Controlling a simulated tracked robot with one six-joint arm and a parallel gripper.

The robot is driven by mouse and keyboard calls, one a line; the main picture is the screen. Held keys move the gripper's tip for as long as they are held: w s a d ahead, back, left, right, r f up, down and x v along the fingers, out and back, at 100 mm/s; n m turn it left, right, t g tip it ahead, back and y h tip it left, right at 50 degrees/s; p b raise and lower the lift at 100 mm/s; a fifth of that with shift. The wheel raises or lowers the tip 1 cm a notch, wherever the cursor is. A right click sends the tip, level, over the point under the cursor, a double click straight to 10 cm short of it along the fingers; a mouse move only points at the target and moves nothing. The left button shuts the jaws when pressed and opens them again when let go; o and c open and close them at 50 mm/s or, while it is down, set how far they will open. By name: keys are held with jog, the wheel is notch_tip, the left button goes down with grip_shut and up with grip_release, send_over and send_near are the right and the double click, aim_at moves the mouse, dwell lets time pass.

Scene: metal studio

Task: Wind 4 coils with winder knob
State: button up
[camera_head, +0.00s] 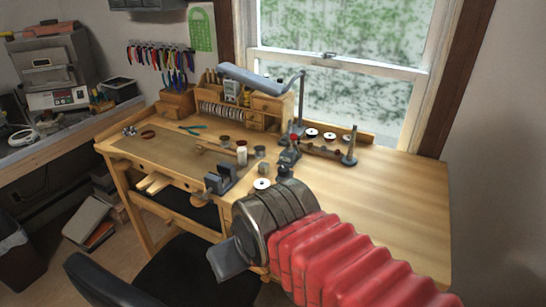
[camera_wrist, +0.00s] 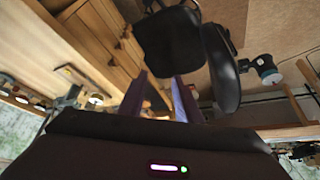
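A small dark winder (camera_head: 289,152) with a red knob (camera_head: 294,138) on top stands on the wooden bench, right of its middle. A white spool (camera_head: 262,184) sits nearer the bench's front edge. White-rimmed spools (camera_head: 311,133) line a rack at the back, beside an upright post (camera_head: 350,148). I cannot see any wound coil clearly. My gripper (camera_head: 228,260) is low in front of the bench, apart from the winder, and partly hidden behind my arm. In the wrist view its two fingers (camera_wrist: 160,80) are spread with nothing between them.
A small vice (camera_head: 220,180) is at the bench's front edge. A black chair (camera_head: 190,270) stands before the bench, also in the wrist view (camera_wrist: 170,40). A curved lamp (camera_head: 260,82) overhangs the back. The bench's right side (camera_head: 390,195) is clear.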

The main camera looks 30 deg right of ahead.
jog(key=shift+w, duration=0.3)
jog(key=shift+d, duration=0.1)
jog(key=o, duration=0.3)
jog(key=shift+w+r, duration=0.15)
jog(key=shift+r, duration=0.1)
notch_tip(320, 180, up, 14)
jog(key=n+g, duration=0.1)
jog(key=g, duration=0.5)
send_over(285, 169)
jog(key=shift+f, duration=0.1)
jog(key=shift+f, duration=0.1)
notch_tip(285, 169, down, 14)
jog(key=shift+r, duration=0.15)
